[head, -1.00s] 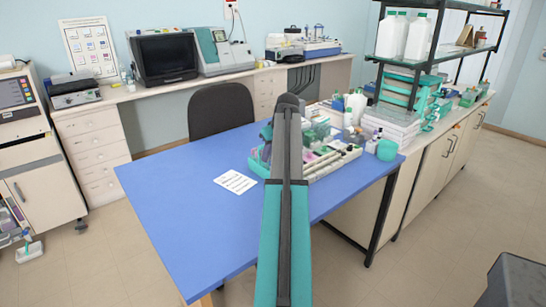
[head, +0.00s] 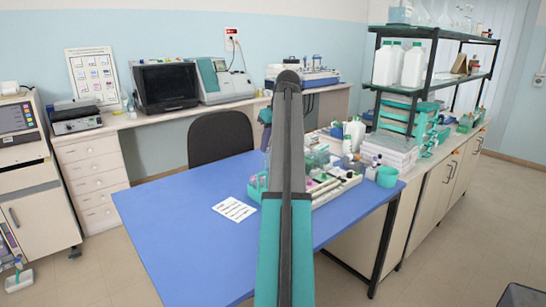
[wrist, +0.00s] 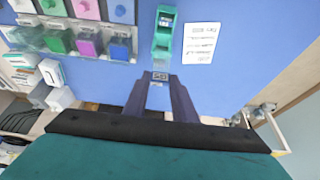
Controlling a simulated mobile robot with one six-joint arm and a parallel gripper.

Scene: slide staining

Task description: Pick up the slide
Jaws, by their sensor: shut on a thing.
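The slide (wrist: 160,77), a small piece with a pale marked end, is between the fingertips of my gripper (wrist: 159,84) in the wrist view. My gripper is shut on it, above the blue table. A teal slide holder (wrist: 162,35) lies just beyond the slide in that view; I cannot tell whether the two touch. In the head view my own arm hides the slide and most of my gripper.
Staining jars with green, pink and blue contents (wrist: 90,45) stand left of the holder. A printed white sheet (head: 234,209) lies on the blue table (head: 180,240). A teal cup (head: 387,176) stands near its right edge. The table's left part is clear.

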